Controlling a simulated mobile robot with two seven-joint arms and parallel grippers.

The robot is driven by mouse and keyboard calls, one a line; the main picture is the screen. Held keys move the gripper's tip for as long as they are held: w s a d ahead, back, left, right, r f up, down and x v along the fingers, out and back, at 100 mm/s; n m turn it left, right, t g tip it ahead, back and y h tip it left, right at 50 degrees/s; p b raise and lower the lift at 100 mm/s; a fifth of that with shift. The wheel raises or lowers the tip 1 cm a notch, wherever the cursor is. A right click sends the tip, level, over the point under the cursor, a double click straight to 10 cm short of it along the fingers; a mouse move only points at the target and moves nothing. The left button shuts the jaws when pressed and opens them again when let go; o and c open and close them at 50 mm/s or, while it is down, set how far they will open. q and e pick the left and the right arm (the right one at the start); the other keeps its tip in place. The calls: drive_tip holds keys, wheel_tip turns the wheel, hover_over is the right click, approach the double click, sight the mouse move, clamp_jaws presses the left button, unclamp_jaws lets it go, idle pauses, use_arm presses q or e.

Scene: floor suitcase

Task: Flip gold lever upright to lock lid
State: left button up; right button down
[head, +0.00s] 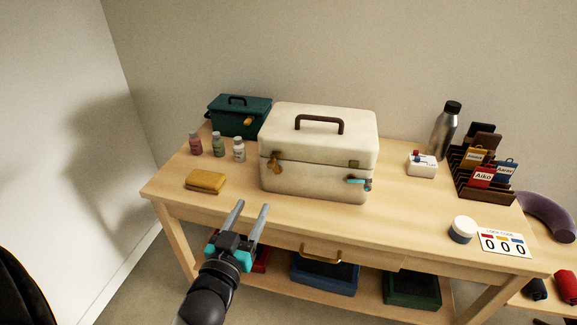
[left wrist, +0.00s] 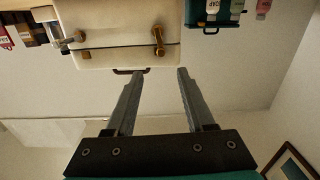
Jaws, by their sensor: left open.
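The cream case (head: 318,150) stands on the table with its lid down. A gold lever (head: 274,162) is on its front left, across the lid seam; it also shows in the left wrist view (left wrist: 158,40). A second brass latch (head: 354,164) is at the front right, with a cyan-tipped piece (head: 357,182) sticking out sideways below it. My left gripper (head: 253,204) is open and empty, in front of and below the case, apart from the lever. In the left wrist view its fingers (left wrist: 160,74) point toward the case, which appears upside down. My right gripper is not in view.
A yellow sponge-like block (head: 206,181) lies left of the case, with several small bottles (head: 218,145) and a green box (head: 240,115) behind. A white box (head: 421,164), steel bottle (head: 445,130) and tag rack (head: 482,170) stand right.

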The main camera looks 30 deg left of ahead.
use_arm(q)
drive_tip(key=b, duration=0.1)
approach(270, 166)
drive_tip(key=w, duration=0.2)
drive_tip(key=x, duration=0.3)
drive_tip(key=b+x, duration=0.1)
drive_tip(key=x, duration=0.3)
drive_tip(key=shift+s+a+f+b, duration=0.1)
drive_tip(key=shift+a+b, duration=0.1)
drive_tip(key=shift+b, duration=0.1)
drive_tip(key=shift+x, duration=0.9)
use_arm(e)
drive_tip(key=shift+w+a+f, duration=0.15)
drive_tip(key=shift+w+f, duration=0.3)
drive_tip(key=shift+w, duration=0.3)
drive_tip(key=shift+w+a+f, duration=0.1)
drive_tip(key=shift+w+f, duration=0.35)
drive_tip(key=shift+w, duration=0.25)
use_arm(q)
clamp_jaws()
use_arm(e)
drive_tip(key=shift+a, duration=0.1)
